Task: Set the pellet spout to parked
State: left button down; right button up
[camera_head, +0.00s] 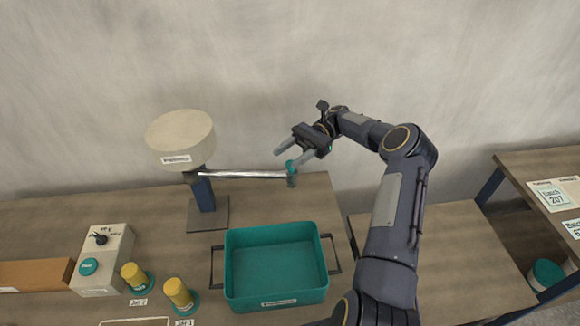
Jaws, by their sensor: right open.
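The pellet spout (240,174) is a thin pale bar that runs right from below a beige round hopper (181,137) on a dark post. It ends in a dark tip with a teal top (291,171) over the table's back right part. The spout points right, behind and above the teal bin (275,268). My right gripper (287,158) is open at the spout's end, its fingers pointing left and down close to the teal top. I cannot tell whether they touch it. My left gripper is not in view.
A grey control box (108,255) with a dark knob and teal button stands at left, next to a brown box (35,274). Two yellow jars (135,275) stand left of the bin. Another table (530,200) with labelled cards is at right. The wall is close behind.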

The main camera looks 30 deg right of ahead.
jog(key=s+a+r+b, duration=0.3)
jog(key=s+a+r, duration=0.4)
jog(key=s+r, duration=0.2)
jog(key=shift+s+a+r, duration=0.15)
jog(key=shift+s+a, duration=0.15)
jog(key=shift+s, duration=0.95)
jog(key=shift+c, duration=0.2)
